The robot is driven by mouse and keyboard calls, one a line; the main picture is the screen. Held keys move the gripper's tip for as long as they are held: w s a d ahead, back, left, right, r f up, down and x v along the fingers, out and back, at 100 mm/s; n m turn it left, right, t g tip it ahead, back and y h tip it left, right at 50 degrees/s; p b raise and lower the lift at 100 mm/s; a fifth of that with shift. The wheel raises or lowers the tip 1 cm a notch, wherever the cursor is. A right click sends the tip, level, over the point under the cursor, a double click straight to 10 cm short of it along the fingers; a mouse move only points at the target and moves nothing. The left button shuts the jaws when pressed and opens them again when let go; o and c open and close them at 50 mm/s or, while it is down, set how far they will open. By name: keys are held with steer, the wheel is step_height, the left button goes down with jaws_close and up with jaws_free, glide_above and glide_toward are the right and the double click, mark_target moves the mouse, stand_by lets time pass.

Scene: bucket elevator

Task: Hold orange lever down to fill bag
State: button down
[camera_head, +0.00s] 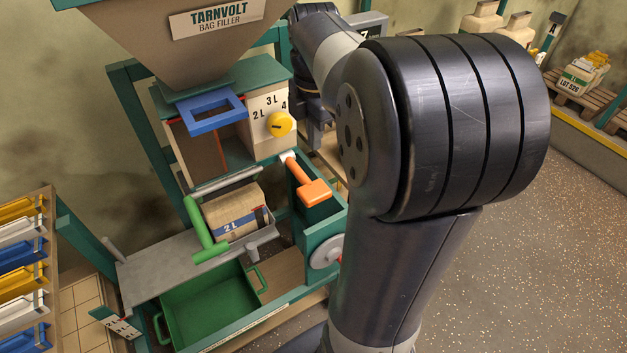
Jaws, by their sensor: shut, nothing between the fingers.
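The orange lever (314,191) sticks out from the white pivot at the right of the bag filler, its block-shaped end low and toward me. A brown paper bag (232,203) with a blue 2L band lies below the filler chute on the grey shelf, behind a green handle (203,232). Its mouth is not clear to see. My arm fills the right of the view and bends down behind the filler's dial panel.
The hopper (190,40) stands above a blue frame (210,114) and a yellow dial (280,124) marked in litres. A green bin (208,302) sits below the shelf. A rack of coloured trays (22,255) is at left. Open floor (540,270) lies at right.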

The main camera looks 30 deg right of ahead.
mark_target(314, 192)
step_height(314, 192, down, 14)
steer(key=shift+r, duration=0.15)
steer(key=shift+b, duration=0.4)
